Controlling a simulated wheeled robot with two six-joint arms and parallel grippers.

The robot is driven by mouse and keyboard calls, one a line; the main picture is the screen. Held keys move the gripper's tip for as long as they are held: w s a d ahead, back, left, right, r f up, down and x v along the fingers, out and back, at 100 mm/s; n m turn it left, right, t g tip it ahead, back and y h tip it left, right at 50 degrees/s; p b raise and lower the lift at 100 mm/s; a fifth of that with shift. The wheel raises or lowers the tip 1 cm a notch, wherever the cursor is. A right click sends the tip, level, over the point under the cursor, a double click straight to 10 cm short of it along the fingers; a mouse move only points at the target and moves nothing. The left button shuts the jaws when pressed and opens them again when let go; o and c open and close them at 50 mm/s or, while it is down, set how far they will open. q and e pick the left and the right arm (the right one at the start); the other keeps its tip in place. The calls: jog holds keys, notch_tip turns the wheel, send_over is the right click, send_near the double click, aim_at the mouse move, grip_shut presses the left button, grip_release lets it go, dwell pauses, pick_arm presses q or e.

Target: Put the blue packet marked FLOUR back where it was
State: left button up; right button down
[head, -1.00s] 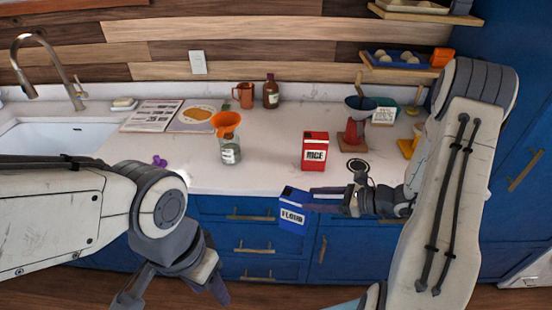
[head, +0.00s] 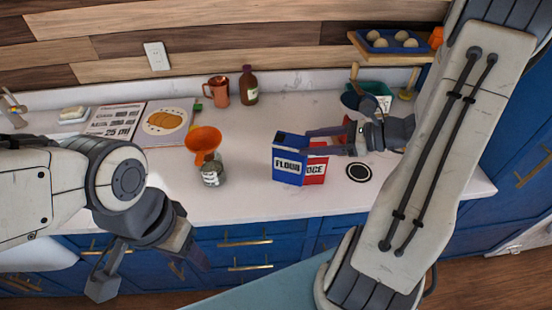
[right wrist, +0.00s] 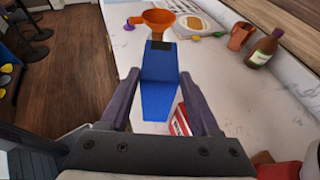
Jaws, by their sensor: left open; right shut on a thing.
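The blue packet marked FLOUR (head: 287,161) is upright over the counter, in front of the red packet (head: 316,170) and partly hiding it. My right gripper (head: 309,143) is shut on the blue packet from the right. The right wrist view also shows the blue packet (right wrist: 160,88) between my fingers, with the red packet (right wrist: 181,124) close beside it. I cannot tell whether the blue packet touches the counter or the red packet. My left gripper (head: 148,270) is open and empty, low in front of the drawers.
A glass jar (head: 212,174) with an orange funnel (head: 203,142) stands left of the packets. A dark round disc (head: 359,172) lies to their right. A mug (head: 217,91), a brown bottle (head: 248,86) and an open book (head: 141,122) are behind. Front counter is clear between jar and packets.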

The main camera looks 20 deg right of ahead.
aim_at(285, 156)
jog(key=w+a+f, duration=0.1)
jog(key=w, duration=0.1)
jog(key=w+a+f+p, duration=0.1)
jog(key=w+a+f, duration=0.2)
jog(key=shift+w+a+f, duration=0.25)
jog(key=shift+w, duration=0.15)
jog(key=shift+w+a+f+p, duration=0.1)
jog(key=shift+f+p, duration=0.1)
jog(key=shift+p, duration=0.1)
notch_tip(285, 156, down, 4)
jog(key=shift+r+p, duration=0.2)
jog(key=shift+p, duration=0.4)
jog(key=shift+f, duration=0.15)
jog(key=shift+f, duration=0.2)
jog(key=shift+c, duration=0.6)
grip_release()
